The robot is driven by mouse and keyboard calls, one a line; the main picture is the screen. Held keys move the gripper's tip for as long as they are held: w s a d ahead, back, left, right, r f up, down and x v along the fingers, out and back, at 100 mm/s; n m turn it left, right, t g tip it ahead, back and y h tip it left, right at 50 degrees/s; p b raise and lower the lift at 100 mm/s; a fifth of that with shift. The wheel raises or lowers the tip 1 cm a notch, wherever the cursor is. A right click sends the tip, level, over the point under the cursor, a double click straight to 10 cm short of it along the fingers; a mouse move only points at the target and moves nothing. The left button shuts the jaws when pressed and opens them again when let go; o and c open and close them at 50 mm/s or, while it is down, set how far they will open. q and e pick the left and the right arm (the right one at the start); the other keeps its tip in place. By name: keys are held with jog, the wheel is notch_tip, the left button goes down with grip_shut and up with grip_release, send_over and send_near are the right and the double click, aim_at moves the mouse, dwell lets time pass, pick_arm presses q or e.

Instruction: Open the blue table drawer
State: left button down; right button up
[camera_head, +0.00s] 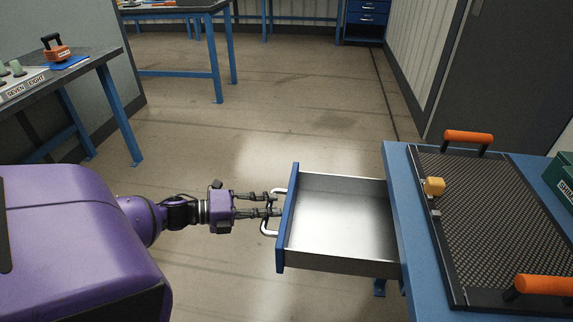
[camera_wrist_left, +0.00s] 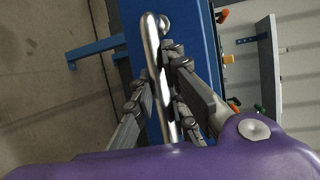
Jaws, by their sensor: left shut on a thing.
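The blue table drawer (camera_head: 340,215) is pulled out from the left side of the blue table (camera_head: 396,190). Its metal inside shows bare and empty. Its blue front (camera_head: 287,220) faces left and carries a silver bar handle (camera_head: 266,228). My left gripper (camera_head: 272,204) is shut on the handle. In the left wrist view the silver handle (camera_wrist_left: 152,55) runs between the fingers of the left gripper (camera_wrist_left: 163,90), with the blue drawer front (camera_wrist_left: 197,45) behind it. My right gripper is not in view.
On the blue table lies a black mesh tray (camera_head: 490,220) with orange handles (camera_head: 468,137) and a yellow block (camera_head: 434,187). A green box (camera_head: 562,178) stands at the right edge. Another table (camera_head: 80,75) stands at the left. The floor between is clear.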

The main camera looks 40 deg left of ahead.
pick_arm(q)
jog(key=shift+s+a, duration=0.35)
jog(key=shift+a, duration=0.05)
jog(key=c, duration=2)
grip_release()
jog(key=v, duration=1.2)
